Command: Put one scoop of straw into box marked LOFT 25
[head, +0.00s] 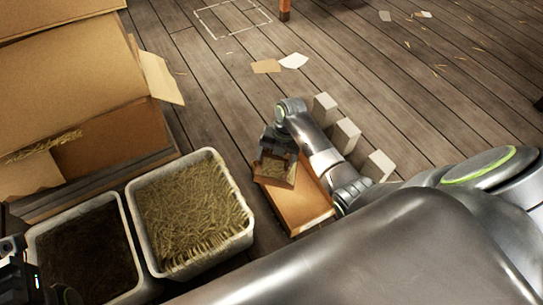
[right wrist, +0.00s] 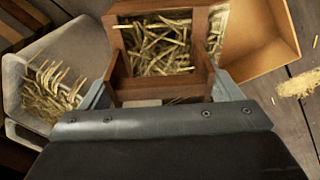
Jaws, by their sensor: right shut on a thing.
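My right gripper (head: 276,155) is shut on a small wooden scoop (head: 275,172) that holds straw. In the right wrist view the scoop (right wrist: 122,62) sits between the fingers, with straw (right wrist: 158,45) inside. The scoop is over or at the far end of an open orange-brown box (head: 302,208); its exact height cannot be told. This box also shows in the right wrist view (right wrist: 262,45). No LOFT 25 marking is readable on any box. A white tub of straw (head: 192,210) stands to the left. Dark parts at the lower left edge may be my left arm; its fingers do not show.
A white tub of dark material (head: 85,255) stands left of the straw tub. A large cardboard box (head: 70,75) fills the upper left. Several pale blocks (head: 346,135) stand beyond my right arm. Papers (head: 293,61) lie on the plank floor, which is mostly clear beyond.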

